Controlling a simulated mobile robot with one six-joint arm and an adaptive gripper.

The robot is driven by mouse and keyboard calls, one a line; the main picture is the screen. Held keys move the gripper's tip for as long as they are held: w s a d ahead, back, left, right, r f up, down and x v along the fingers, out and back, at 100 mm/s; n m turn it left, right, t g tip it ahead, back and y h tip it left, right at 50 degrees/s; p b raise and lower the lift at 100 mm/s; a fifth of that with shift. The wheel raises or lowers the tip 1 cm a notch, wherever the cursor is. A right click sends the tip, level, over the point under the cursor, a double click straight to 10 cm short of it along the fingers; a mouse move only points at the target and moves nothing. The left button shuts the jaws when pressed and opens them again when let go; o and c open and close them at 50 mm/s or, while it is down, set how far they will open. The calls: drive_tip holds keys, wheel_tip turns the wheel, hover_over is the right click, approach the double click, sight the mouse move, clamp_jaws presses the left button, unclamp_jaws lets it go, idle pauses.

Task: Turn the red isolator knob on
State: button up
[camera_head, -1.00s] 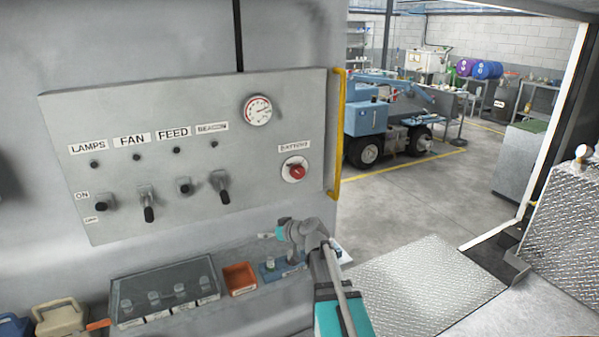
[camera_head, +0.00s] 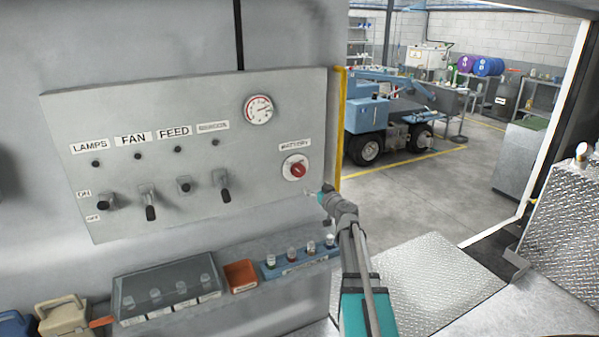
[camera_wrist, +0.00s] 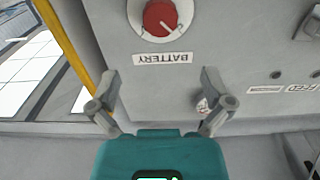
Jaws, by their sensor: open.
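The red isolator knob (camera_head: 297,170) sits on a round white plate at the right end of the grey panel (camera_head: 75,150), under the label BATTERY. In the wrist view the red knob (camera_wrist: 160,17) is at the top centre, upside down, with a pale line running toward its lower right. My gripper (camera_head: 312,194) is just below and right of the knob in the head view. It also shows in the wrist view (camera_wrist: 160,80), open and empty, its two fingers apart below the BATTERY label. The fingers are not touching the knob.
A yellow handrail (camera_head: 339,130) runs along the panel's right edge, close to my arm. Several toggle switches and a gauge (camera_head: 258,109) are on the panel. Below stand a grey box (camera_head: 165,283), an orange tray (camera_head: 240,275) and a blue rack (camera_head: 300,259).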

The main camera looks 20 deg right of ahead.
sight(300, 172)
drive_tip(key=shift+w, duration=0.1)
drive_tip(key=w, duration=1.3)
drive_tip(key=shift+w+a, duration=0.25)
drive_tip(key=shift+w, duration=0.05)
drive_tip(key=shift+d, duration=0.1)
drive_tip(key=c, duration=1)
